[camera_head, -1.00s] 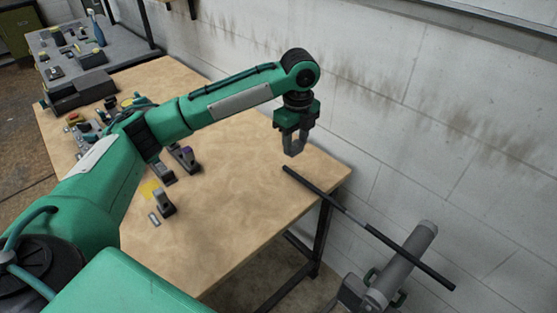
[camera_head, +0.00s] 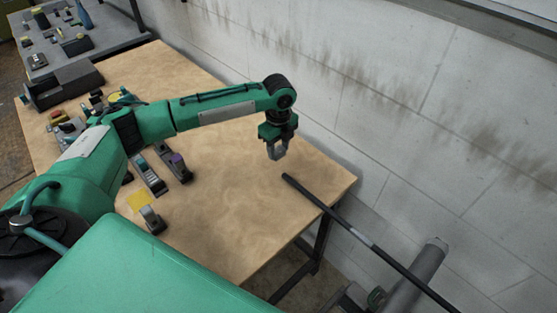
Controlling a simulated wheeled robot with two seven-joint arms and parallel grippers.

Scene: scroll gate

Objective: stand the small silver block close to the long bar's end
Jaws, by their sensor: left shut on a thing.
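My left gripper (camera_head: 276,150) points down over the far right part of the wooden table. It is shut on a small grey thing, which looks like the silver block (camera_head: 277,154); the fingers hide most of it. I cannot tell whether the block touches the table. The long bar (camera_head: 333,212) is dark with a paler band. Its near end is just below and right of the gripper, apart from it, and the bar runs out past the table's right edge. My right gripper is not in view.
The wooden table (camera_head: 226,206) is clear around the gripper. Clamp-like blocks (camera_head: 178,168) and a yellow square (camera_head: 138,201) lie to the left. A grey cylinder (camera_head: 418,273) stands under the bar. A pale block wall (camera_head: 400,120) rises behind.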

